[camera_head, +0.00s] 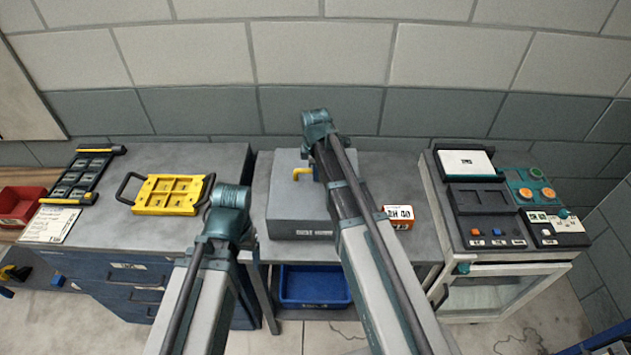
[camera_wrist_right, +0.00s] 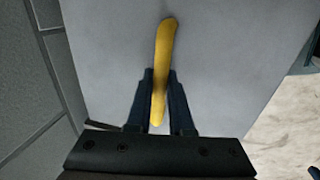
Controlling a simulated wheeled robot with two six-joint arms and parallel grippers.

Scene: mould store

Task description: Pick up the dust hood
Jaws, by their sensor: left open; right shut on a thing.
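The dust hood (camera_head: 288,215) is a grey box with a label on its front and a yellow handle (camera_head: 299,173) on top. It is on the middle bench, partly behind my right arm. In the right wrist view the hood's grey top (camera_wrist_right: 225,70) fills most of the picture. My right gripper (camera_wrist_right: 160,103) is shut on the yellow handle (camera_wrist_right: 163,50), one dark finger on each side. In the head view my right arm hides this grip. My left arm stands left of the hood; no left fingers show. I cannot tell whether the hood touches the bench.
A yellow tray (camera_head: 170,209) with black handles lies on the left cabinet (camera_head: 115,240), near a black rack (camera_head: 84,175). An orange-and-white box (camera_head: 399,217) is right of my right arm. A blue bin (camera_head: 314,287) sits below the bench. Devices (camera_head: 487,215) stand on the right cabinet.

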